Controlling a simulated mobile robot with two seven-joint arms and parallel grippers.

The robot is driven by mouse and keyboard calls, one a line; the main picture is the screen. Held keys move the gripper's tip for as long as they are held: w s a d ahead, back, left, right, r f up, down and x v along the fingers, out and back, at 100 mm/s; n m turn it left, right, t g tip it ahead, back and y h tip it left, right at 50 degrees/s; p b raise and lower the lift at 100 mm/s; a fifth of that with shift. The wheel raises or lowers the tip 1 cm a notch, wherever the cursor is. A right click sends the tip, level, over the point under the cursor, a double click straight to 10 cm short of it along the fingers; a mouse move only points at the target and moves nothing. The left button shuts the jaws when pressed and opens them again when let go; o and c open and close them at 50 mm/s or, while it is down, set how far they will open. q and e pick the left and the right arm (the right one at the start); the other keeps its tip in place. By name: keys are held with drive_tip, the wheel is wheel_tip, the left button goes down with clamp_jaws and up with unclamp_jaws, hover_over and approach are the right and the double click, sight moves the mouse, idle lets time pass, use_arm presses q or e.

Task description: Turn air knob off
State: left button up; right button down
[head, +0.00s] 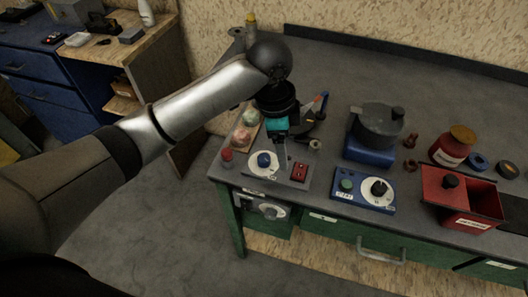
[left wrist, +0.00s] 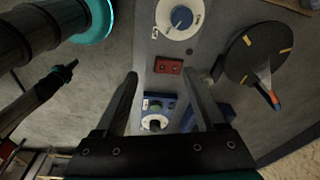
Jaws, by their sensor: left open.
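A grey panel (head: 281,179) on the bench carries a blue knob (head: 264,159) on a white dial and a red switch block (head: 299,171). In the left wrist view the blue knob (left wrist: 181,17) is at the top and the red block (left wrist: 168,66) is below it. A blue control box (head: 363,190) has a green button and a black knob (head: 379,188) on a white dial. The labels are too small to read, so I cannot tell which knob is the air knob. My left gripper (left wrist: 163,77) is open and empty above the grey panel.
A grey pot-like device (head: 377,123) on a blue base stands behind the blue box. A red bin (head: 466,205) is at the right. A black round holder (left wrist: 257,55) with a tool sits beside the gripper. Another dial (head: 271,211) is on the green bench front.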

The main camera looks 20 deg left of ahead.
use_arm(q)
drive_tip(key=m+y, duration=0.1)
drive_tip(key=y, duration=0.1)
approach(264, 157)
drive_tip(key=shift+g, duration=0.3)
drive_tip(key=f+b, duration=0.1)
drive_tip(key=f, duration=0.3)
drive_tip(key=f+b, duration=0.1)
drive_tip(key=f, duration=0.3)
drive_tip(key=shift+w+a+f+b, duration=0.15)
drive_tip(key=shift+a+f+b, duration=0.1)
drive_tip(key=shift+b, duration=0.15)
drive_tip(key=shift+c, duration=0.4)
clamp_jaws()
